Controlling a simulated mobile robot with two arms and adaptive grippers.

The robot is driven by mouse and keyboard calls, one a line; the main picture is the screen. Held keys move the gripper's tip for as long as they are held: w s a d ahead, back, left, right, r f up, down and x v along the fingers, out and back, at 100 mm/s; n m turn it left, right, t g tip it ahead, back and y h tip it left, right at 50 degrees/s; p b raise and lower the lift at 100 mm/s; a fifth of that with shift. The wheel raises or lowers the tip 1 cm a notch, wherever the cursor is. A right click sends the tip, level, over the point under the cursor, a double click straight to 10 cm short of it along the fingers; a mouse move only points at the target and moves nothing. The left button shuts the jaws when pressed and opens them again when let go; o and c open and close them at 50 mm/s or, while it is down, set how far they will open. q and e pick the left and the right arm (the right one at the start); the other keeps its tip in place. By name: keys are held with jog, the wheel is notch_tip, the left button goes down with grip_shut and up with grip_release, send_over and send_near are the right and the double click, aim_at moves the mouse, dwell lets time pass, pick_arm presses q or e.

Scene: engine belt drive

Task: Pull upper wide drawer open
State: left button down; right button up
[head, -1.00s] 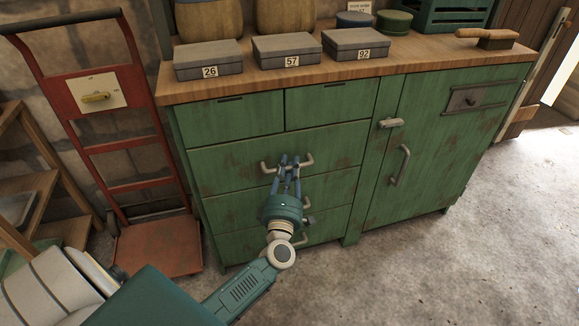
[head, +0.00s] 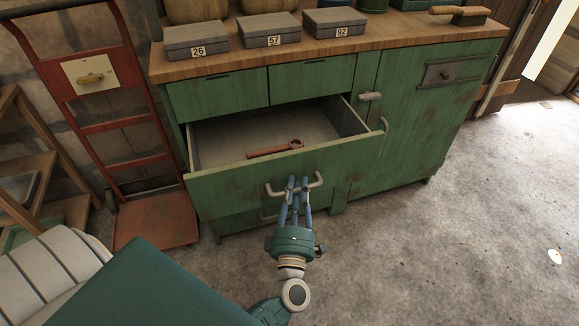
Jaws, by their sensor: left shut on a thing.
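The upper wide drawer (head: 235,191) of the green cabinet is pulled well out, and its grey interior shows. A reddish-brown wrench-like tool (head: 275,149) lies inside it. My left gripper (head: 294,186) is shut on the drawer's pale bar handle (head: 316,181), at the middle of the drawer front. The fingers cover the middle of the handle. My right gripper is not in view.
Two small drawers (head: 218,94) above are closed. The cabinet door (head: 415,125) at right is closed. Boxes marked 26 (head: 197,40), 57 and 92 stand on the wooden top. A red hand truck (head: 155,220) stands at left.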

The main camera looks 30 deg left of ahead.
pick_arm(q)
jog(key=s+d, duration=0.7)
jog(key=d, duration=0.1)
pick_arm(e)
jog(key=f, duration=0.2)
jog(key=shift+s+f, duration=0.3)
pick_arm(q)
jog(key=c, duration=1.6)
grip_release()
jog(key=shift+o, duration=0.2)
jog(key=v, duration=0.8)
jog(key=shift+s+d+f, duration=0.1)
jog(key=shift+s, duration=0.05)
